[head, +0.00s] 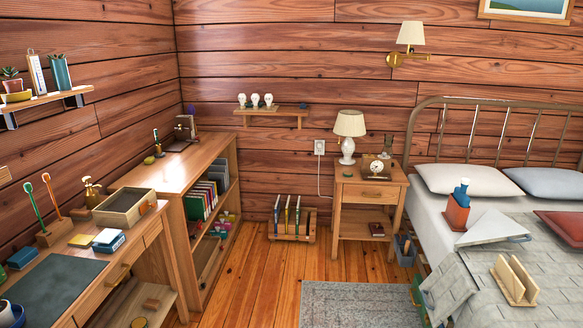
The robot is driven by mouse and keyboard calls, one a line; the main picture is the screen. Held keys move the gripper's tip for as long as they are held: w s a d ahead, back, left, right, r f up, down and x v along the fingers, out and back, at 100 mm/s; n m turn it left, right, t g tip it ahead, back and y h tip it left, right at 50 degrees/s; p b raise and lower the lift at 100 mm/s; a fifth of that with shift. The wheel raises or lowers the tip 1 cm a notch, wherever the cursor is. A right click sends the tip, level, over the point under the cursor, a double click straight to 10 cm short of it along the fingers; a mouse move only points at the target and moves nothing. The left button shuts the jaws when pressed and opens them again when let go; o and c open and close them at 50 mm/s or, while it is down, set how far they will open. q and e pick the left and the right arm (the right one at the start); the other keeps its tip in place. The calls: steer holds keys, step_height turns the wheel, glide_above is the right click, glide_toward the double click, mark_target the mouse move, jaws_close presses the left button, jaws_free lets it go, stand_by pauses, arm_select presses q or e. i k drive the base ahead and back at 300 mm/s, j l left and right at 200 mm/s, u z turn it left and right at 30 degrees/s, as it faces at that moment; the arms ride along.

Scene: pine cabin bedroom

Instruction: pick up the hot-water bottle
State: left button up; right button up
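Neither of my grippers is in the head view.
A grey-white folded item (492,229) and a wooden rack (515,281) lie on the grey blanket nearby. The nightstand (371,191) with lamp (348,136) and clock stands left of the bed. A grey rug (355,303) covers part of the floor, which is open in the middle.

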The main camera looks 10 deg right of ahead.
mark_target(463, 199)
steer(key=i+z, duration=0.4)
steer(key=i, duration=0.3)
steer(key=i+j+z, duration=0.1)
steer(key=i+z, duration=0.25)
steer(key=i, duration=0.4)
steer(key=i+z, duration=0.35)
steer(key=z, duration=0.15)
steer(key=i+j+z, duration=0.2)
steer(key=i+z, duration=0.25)
steer(key=i+j+z, duration=0.2)
steer(key=z, duration=0.3)
steer(key=i+j+z, duration=0.25)
steer(key=z, duration=0.15)
steer(key=i+j+z, duration=0.25)
steer(key=j+z, duration=0.15)
